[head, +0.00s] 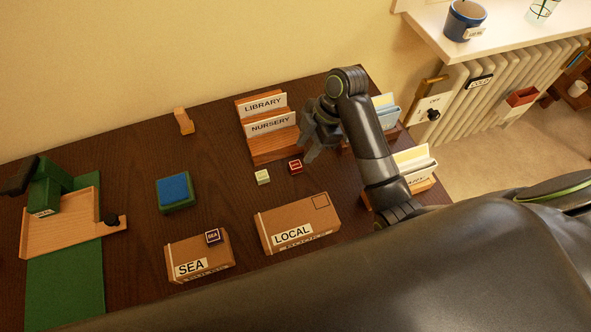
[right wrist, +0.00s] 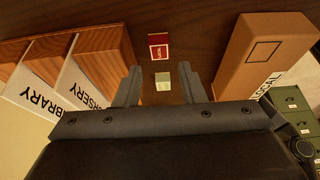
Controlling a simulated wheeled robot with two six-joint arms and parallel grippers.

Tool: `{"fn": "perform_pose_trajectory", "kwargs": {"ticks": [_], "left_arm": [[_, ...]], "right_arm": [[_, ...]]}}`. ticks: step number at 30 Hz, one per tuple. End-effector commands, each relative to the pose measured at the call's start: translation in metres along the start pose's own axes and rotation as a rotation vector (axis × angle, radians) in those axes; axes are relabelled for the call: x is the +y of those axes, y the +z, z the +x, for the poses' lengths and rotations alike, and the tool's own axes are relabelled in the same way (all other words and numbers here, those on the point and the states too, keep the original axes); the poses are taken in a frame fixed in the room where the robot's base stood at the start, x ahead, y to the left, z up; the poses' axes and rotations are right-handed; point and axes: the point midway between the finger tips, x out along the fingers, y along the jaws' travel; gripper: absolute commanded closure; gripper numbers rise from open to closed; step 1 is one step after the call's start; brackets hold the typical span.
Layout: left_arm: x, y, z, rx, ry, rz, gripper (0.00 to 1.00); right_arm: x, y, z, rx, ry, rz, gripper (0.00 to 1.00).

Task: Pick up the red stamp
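The red stamp (head: 295,166) is a small red block with a pale mark on top, lying on the dark desk in front of the wooden letter rack. It also shows in the right wrist view (right wrist: 158,46), beyond my fingertips. A pale green block (head: 262,177) lies close to it, and in the right wrist view (right wrist: 163,82) this block appears between the finger lines. My right gripper (head: 309,152) is above the desk just right of the rack, its fingers apart and empty. It touches neither block as far as I can see. My left gripper is not in view.
The rack (head: 275,150) reads LIBRARY and NURSERY. Boxes marked LOCAL (head: 322,208) and SEA (head: 208,262) stand nearer me. A blue-topped pad (head: 174,190) and a wooden piece (head: 183,121) are to the left. The desk between pad and rack is clear.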

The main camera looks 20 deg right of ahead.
Motion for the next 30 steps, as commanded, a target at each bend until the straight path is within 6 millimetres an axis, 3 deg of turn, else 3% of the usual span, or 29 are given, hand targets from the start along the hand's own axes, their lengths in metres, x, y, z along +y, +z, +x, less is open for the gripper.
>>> {"fn": "perform_pose_trajectory", "kwargs": {"ticks": [8, 16, 25, 30], "left_arm": [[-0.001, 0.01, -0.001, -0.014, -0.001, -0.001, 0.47], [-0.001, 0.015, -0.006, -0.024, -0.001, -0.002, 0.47], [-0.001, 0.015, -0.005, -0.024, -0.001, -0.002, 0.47], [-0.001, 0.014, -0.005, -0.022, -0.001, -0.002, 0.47]], "right_arm": [[-0.001, -0.001, 0.02, 0.0, -0.003, 0.002, 0.64], [0.0, 0.0, 0.059, 0.001, -0.002, 0.0, 0.64], [0.001, 0.001, 0.064, -0.002, 0.0, -0.001, 0.64], [0.001, 0.001, 0.064, -0.001, 0.0, -0.001, 0.86]]}}
